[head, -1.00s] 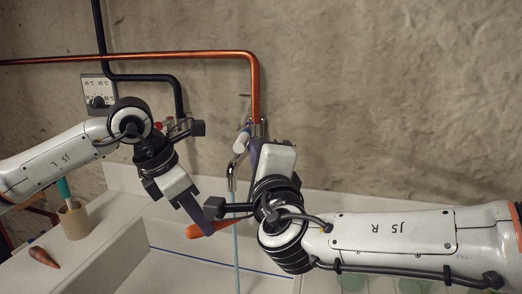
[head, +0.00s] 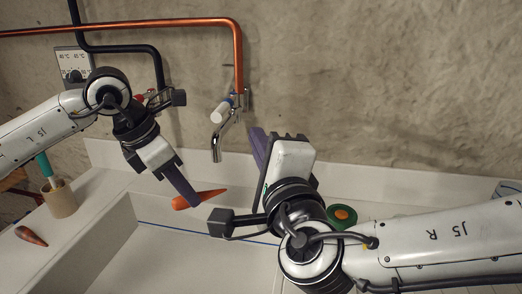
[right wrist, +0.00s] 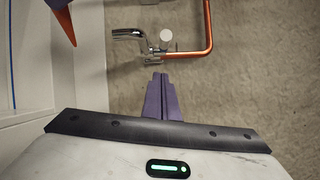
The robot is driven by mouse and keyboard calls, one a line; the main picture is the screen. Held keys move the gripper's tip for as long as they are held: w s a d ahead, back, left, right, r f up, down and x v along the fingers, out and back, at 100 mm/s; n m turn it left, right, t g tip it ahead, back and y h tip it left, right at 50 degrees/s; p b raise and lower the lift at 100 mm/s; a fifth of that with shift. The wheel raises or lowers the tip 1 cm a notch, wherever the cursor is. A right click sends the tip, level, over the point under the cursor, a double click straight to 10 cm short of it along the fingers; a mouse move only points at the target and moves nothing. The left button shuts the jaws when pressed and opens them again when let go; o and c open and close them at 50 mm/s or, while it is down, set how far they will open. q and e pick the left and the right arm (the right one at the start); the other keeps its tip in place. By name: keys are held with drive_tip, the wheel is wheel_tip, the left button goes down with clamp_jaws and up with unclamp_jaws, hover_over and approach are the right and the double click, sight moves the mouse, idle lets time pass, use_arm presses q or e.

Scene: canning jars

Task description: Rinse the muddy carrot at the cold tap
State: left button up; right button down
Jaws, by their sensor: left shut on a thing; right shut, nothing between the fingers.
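My left gripper (head: 193,203) is shut on an orange carrot (head: 210,195), held level over the sink, a little left of and below the spout. The visible part of the carrot looks clean orange; its middle is hidden by the fingers. It also shows in the right wrist view (right wrist: 66,27). The cold tap (head: 217,148) has a chrome spout and a white handle (head: 221,112). No water shows below it. My right gripper (head: 258,143) is shut and empty, right of the tap and apart from it. Its fingers also show in the right wrist view (right wrist: 161,85).
A brownish carrot (head: 31,236) lies on the left counter by a tan cup (head: 60,198) holding a green-handled tool. A red handle (head: 143,96) is behind my left arm. A copper pipe (head: 238,62) runs down to the tap. The sink (head: 175,262) is open below.

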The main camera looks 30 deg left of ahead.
sight(226, 111)
drive_tip(key=shift+v, duration=1.25)
drive_tip(key=c, duration=2.4)
unclamp_jaws()
drive_tip(key=shift+s+d, duration=0.1)
drive_tip(key=shift+s, duration=0.3)
drive_tip(key=shift+c, duration=0.2)
drive_tip(key=o, duration=0.4)
drive_tip(key=shift+s, duration=0.1)
drive_tip(key=shift+c, duration=0.2)
drive_tip(key=shift+o, duration=0.8)
drive_tip(key=shift+f+m, duration=0.15)
drive_tip(key=shift+m, duration=0.45)
drive_tip(key=w+a+m+g, duration=0.2)
drive_tip(key=a+m, duration=0.2)
drive_tip(key=m, duration=0.5)
drive_tip(key=w+a+r+m+g+y, duration=0.1)
drive_tip(key=w+a+m+g, duration=0.1)
drive_tip(key=a+m, duration=0.3)
drive_tip(key=w+a+r+m+g+y, duration=0.1)
drive_tip(key=w+a+m, duration=0.3)
drive_tip(key=m, duration=0.8)
drive_tip(key=shift+w+a+r+m+g, duration=0.1)
drive_tip(key=shift+w+a+m+g, duration=0.2)
drive_tip(key=shift+g, duration=0.5)
